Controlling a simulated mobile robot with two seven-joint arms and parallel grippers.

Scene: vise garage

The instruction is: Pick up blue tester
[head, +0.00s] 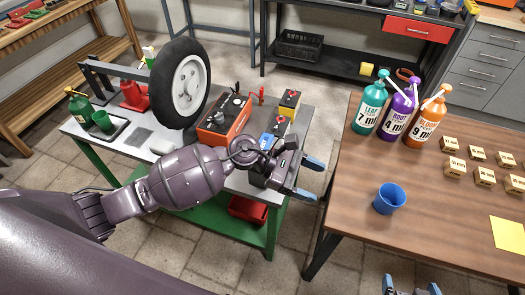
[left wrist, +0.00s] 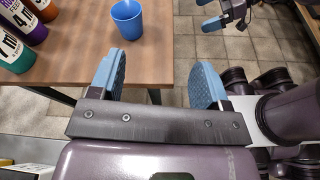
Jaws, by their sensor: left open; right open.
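A small blue device (head: 275,127), which looks like the blue tester, stands on the grey-topped workbench (head: 98,132), just behind my left gripper. The gripper and wrist hide its lower part. My left gripper (head: 310,179) is open, past the bench's right edge, with its fingers pointing right toward the wooden table. In the left wrist view, nothing is between the blue fingertips of my left gripper (left wrist: 157,78), and the tester cannot be made out. My right gripper (head: 411,287) is open at the bottom edge of the head view, in front of the wooden table; it also shows in the left wrist view (left wrist: 225,15).
An orange battery (head: 222,118) and a yellow device (head: 290,102) stand close to the tester. A wheel (head: 188,88) stands further left. The wooden table (head: 440,225) holds a blue cup (head: 389,199), pump bottles and several small boxes. A floor gap separates bench and table.

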